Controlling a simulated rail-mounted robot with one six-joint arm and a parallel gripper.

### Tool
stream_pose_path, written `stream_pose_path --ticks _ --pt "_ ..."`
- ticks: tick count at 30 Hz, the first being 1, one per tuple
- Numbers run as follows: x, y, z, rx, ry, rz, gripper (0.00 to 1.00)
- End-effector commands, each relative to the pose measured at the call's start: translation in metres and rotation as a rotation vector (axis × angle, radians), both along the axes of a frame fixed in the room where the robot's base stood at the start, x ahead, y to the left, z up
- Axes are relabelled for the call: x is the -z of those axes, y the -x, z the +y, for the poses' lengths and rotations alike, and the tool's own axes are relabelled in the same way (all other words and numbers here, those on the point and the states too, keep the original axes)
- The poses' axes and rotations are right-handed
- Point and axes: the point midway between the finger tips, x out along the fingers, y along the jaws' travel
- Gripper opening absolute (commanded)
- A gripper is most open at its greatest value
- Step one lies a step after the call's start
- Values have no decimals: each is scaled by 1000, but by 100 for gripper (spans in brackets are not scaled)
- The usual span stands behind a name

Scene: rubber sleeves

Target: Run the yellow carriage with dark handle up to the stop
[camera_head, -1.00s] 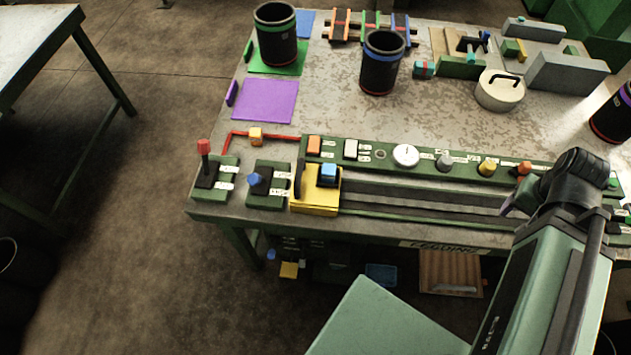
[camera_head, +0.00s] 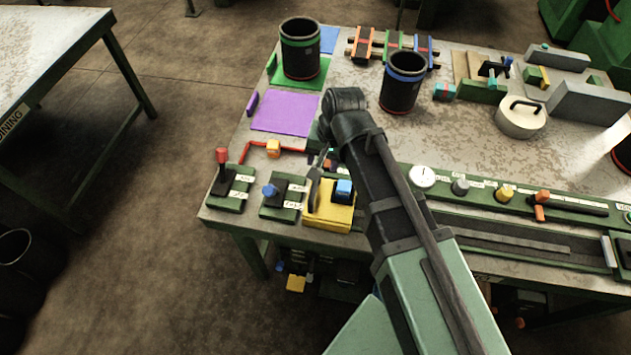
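The yellow carriage (camera_head: 328,218) sits at the left end of its dark rail (camera_head: 500,240). Its dark upright handle (camera_head: 315,192) stands on its left side, and a blue block (camera_head: 344,187) is on top of it. My gripper (camera_head: 327,160) hangs from my wrist just behind the carriage, above the panel. It looks apart from the handle. Its fingers are small, dark and partly hidden, so I cannot see whether they are open. A pale upright piece (camera_head: 608,251) at the far right end of the rail may be the stop. My arm covers part of the rail.
A red-knobbed lever (camera_head: 222,157) and a blue-knobbed unit (camera_head: 270,190) stand left of the carriage. Behind the rail is a panel with a white dial (camera_head: 422,177), a yellow knob (camera_head: 504,194) and an orange handle (camera_head: 541,204). Black bins (camera_head: 403,85) stand farther back.

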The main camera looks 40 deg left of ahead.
Motion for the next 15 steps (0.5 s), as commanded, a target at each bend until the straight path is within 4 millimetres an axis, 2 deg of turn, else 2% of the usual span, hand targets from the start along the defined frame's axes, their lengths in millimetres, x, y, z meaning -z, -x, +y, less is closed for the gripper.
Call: stream_pose_path --ticks 5,8,11,15 --pt "2 1 -2 31 2 4 44" --pt "12 1 -1 30 2 3 44" --pt "31 2 1 30 1 3 44" --pt "64 5 6 29 1 2 44"
